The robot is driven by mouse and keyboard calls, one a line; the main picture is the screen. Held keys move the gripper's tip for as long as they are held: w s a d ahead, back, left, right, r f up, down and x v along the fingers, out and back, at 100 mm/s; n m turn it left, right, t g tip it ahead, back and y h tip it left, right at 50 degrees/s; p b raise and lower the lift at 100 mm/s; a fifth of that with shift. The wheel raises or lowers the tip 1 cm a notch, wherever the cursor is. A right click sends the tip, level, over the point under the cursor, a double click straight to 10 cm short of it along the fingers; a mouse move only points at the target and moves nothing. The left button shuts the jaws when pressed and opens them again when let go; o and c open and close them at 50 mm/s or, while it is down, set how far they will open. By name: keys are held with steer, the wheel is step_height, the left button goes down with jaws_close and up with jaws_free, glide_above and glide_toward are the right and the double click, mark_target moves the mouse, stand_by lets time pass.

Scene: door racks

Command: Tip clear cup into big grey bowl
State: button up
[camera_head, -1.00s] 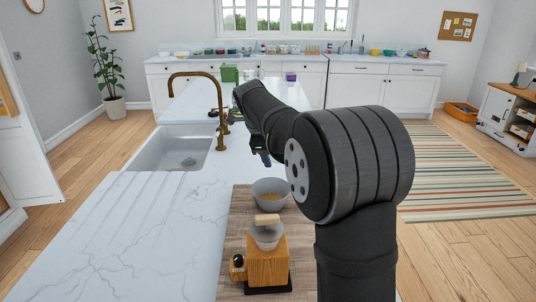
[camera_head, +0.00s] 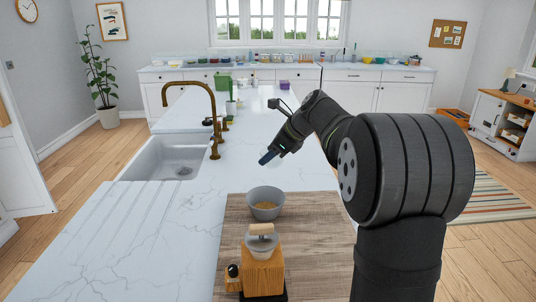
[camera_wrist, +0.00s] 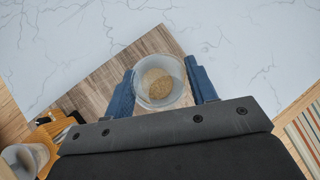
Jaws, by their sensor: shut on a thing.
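The big grey bowl (camera_head: 265,215) stands upright on the wooden board, with tan grainy contents inside. My gripper (camera_head: 268,158) is above and beyond the bowl in the head view, pointing down to the left. In the wrist view my gripper (camera_wrist: 161,88) is shut on the clear cup (camera_wrist: 160,103), with a blue finger on each side. Tan material shows within the cup's outline. I cannot tell how much of it is in the cup and how much is the bowl seen through it. The cup is very faint in the head view.
A wooden grinder (camera_head: 263,275) with a grey top stands on the board (camera_head: 315,235), nearer than the bowl. A sink (camera_head: 165,160) and brass tap (camera_head: 212,120) are on the left. The white counter between sink and board is clear.

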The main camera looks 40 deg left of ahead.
steer(key=shift+w+d+r+m+g+y, duration=0.1)
steer(key=shift+w+d+m+g+y, duration=0.2)
steer(key=shift+g+y, duration=0.45)
steer(key=shift+w+d+r+m+g+y, duration=0.1)
steer(key=shift+w+d+m+g+y, duration=0.15)
steer(key=shift+g+y, duration=0.5)
steer(key=shift+w+d+t, duration=0.1)
steer(key=shift+t, duration=0.2)
steer(key=w+d+f+m+t, duration=0.3)
steer(key=w+d, duration=0.3)
steer(key=d, duration=0.3)
steer(key=w+d+f+m+t, duration=0.35)
steer(key=w+d, duration=0.35)
steer(key=d, duration=0.3)
steer(key=w+d+f+m+t, duration=0.35)
steer(key=w+d, duration=0.25)
steer(key=d, duration=0.3)
steer(key=s+d+f+m+t+h, duration=0.1)
steer(key=d+f, duration=0.3)
steer(key=d, duration=0.5)
steer(key=s+d+f+m+t+h, duration=0.1)
steer(key=d+f+m+h, duration=0.3)
steer(key=d, duration=0.6)
steer(key=s+d+f+m+t+h, duration=0.1)
steer(key=d+f+m+t+h, duration=0.1)
steer(key=d, duration=0.8)
step_height(320, 180, down, 2)
steer(key=shift+d+m+t+h, duration=0.15)
steer(key=shift+m+t+h, duration=0.15)
steer(key=shift+m+t, duration=0.4)
